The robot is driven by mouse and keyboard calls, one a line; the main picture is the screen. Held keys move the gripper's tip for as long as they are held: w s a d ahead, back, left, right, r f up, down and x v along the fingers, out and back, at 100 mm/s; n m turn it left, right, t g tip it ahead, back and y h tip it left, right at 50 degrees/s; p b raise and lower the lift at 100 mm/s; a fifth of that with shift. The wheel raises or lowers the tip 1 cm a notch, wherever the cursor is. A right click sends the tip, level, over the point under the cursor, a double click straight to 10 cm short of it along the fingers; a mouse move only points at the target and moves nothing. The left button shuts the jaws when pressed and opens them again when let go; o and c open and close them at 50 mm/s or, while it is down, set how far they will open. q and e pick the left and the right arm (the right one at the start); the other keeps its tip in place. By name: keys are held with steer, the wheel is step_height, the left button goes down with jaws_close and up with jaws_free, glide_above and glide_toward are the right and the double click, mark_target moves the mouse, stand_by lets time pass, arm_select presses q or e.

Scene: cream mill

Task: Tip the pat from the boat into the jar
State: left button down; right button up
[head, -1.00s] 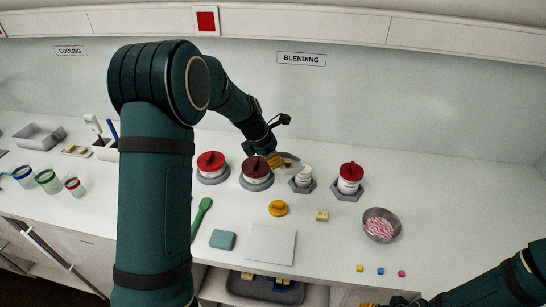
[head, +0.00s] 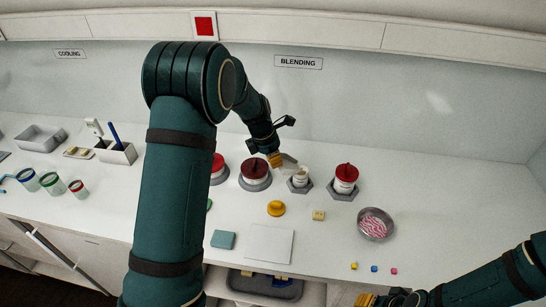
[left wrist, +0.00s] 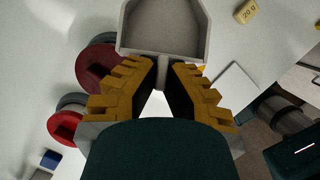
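My left gripper (head: 275,160) is shut on the handle of the grey boat (head: 288,160). The left wrist view shows the boat (left wrist: 163,30) reaching forward from between the yellow fingers (left wrist: 164,85). The visible part of its inside looks bare; I see no pat in it, and its far end is cut off. In the head view the boat is tilted, right beside and above a lidless white jar (head: 300,172) on a hexagonal grey base. The jar's inside is too small to read. A yellow lid (head: 276,208) lies in front. My right gripper (head: 372,300) is partly cut off at the bottom edge.
Dark-red-lidded (head: 255,168) and red-lidded (head: 346,178) jars flank the open jar. A small yellow block (head: 319,215), a white board (head: 270,243), a teal block (head: 223,239) and a bowl with pink-striped contents (head: 376,224) lie in front. My left arm hides part of the counter.

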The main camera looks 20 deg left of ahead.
arm_select(q)
steer(key=shift+w+d+r+g+y+p, duration=0.15)
steer(key=shift+r+g+y+p, duration=0.3)
steer(key=shift+p, duration=0.75)
steer(key=shift+w+d+r+g+y+p, duration=0.25)
steer(key=shift+w+d+g+y+p, duration=0.1)
steer(key=shift+p, duration=0.5)
steer(key=shift+w, duration=0.1)
steer(key=shift+w+d+r+g+y, duration=0.55)
steer(key=shift+d+g+y, duration=0.05)
steer(key=shift+g+y, duration=0.2)
steer(key=shift+w+d+r+g+y, duration=0.55)
steer(key=shift+g+y, duration=0.15)
steer(key=shift+g, duration=0.1)
steer(key=shift+r, duration=0.1)
step_height(320, 180, up, 3)
steer(key=shift+f, duration=0.15)
